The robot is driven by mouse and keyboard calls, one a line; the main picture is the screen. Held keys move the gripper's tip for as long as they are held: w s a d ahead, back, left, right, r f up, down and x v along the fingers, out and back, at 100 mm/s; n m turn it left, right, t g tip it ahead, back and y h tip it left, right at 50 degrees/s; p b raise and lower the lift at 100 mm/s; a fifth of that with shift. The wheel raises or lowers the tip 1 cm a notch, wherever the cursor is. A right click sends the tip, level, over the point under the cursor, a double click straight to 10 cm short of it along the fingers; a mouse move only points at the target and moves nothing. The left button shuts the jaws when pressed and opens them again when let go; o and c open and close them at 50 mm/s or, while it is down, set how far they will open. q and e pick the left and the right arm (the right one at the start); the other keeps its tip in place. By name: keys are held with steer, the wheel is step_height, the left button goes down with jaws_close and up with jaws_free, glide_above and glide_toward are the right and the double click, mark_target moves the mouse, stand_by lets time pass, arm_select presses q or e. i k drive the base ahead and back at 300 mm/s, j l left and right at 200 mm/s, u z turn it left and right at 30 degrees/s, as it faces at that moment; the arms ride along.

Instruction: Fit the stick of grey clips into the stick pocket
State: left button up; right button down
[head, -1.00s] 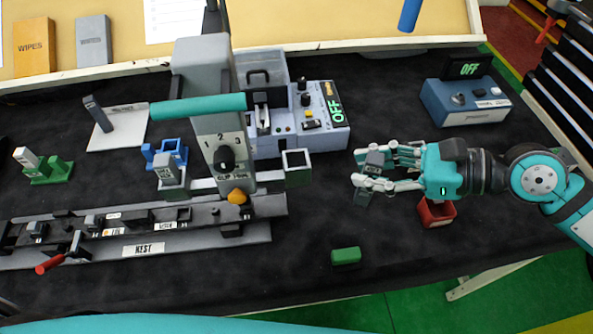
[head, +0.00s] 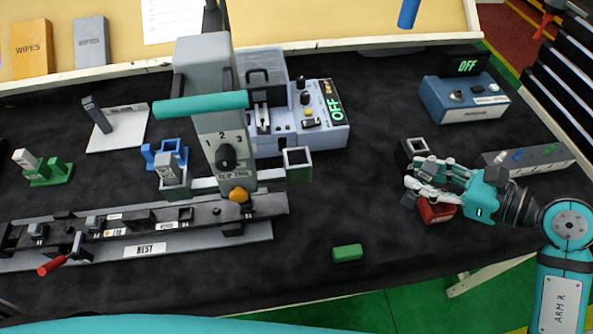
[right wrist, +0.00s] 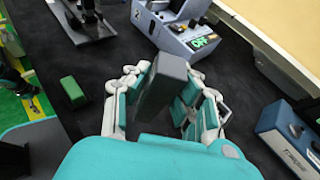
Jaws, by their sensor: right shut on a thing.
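My right gripper (head: 432,182) is shut on a dark grey block, the stick of grey clips (right wrist: 165,85), at the right of the bench. The stick stands out between the fingers in the right wrist view; in the head view the fingers largely cover it. A square, open-topped dark green pocket (head: 298,164) sits at the end of a bar on the clip machine, left of and apart from the gripper. I cannot tell for sure that it is the stick pocket.
A red box (head: 437,211) is beside and partly behind the right fingers. An open square holder (head: 414,151) stands just behind them. A green block (head: 347,253) lies at the front. The blue-grey OFF unit (head: 465,100) is behind. Dark mat between gripper and machine is clear.

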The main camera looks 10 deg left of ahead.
mark_target(298, 172)
steer(key=k+j+z, duration=0.35)
steer(key=k+j, duration=0.15)
steer(key=j, duration=0.15)
steer(key=k+j+z, duration=0.35)
steer(key=k+j, duration=0.15)
